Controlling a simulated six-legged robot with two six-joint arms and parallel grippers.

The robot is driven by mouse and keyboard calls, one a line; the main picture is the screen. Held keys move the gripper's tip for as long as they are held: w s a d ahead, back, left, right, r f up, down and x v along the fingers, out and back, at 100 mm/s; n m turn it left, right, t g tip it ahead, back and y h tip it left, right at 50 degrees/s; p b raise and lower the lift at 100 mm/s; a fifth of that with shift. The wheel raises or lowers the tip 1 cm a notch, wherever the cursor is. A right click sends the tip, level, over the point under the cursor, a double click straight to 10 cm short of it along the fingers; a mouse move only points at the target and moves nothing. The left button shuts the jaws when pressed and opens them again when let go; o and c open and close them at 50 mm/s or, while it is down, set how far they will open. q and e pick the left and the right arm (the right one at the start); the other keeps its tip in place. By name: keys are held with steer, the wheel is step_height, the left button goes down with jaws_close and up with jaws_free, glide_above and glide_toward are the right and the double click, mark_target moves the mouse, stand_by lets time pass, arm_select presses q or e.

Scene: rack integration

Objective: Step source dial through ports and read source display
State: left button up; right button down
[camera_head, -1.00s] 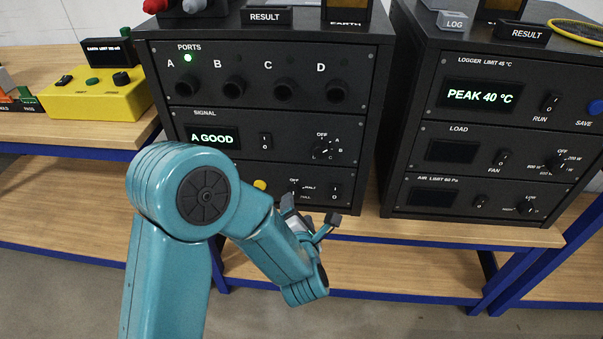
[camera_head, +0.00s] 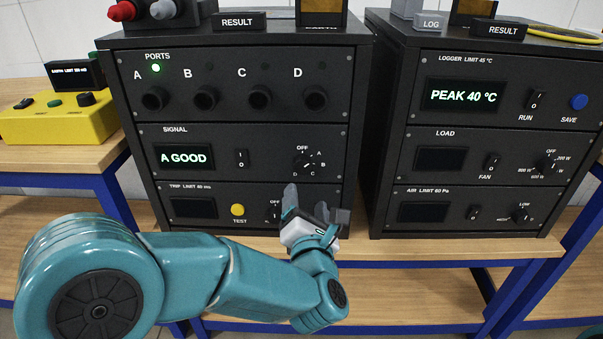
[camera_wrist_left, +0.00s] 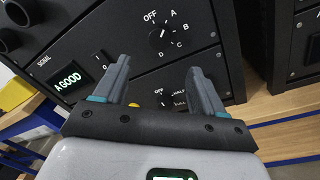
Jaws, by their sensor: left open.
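The source dial (camera_head: 307,161) is a small black knob on the SIGNAL panel, ringed by OFF, A, B, C and D. It also shows in the left wrist view (camera_wrist_left: 162,33), above and between the fingers. I cannot tell surely which mark it points at. The source display (camera_head: 184,157) reads "A GOOD" in green; the left wrist view shows it too (camera_wrist_left: 68,82). Port A (camera_head: 154,98) has a lit green lamp above it; the lamps over B, C and D are dark. My left gripper (camera_head: 315,208) is open and empty, below the dial and apart from it.
The logger rack (camera_head: 480,140) stands to the right, a yellow box (camera_head: 60,118) to the left.

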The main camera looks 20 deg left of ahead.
mark_target(302, 169)
arm_select(q)
steer(key=x, duration=1)
steer(key=shift+w+a+p, duration=0.15)
steer(key=shift+w+p, duration=0.15)
steer(key=shift+w, duration=0.05)
steer(key=c, duration=1.1)
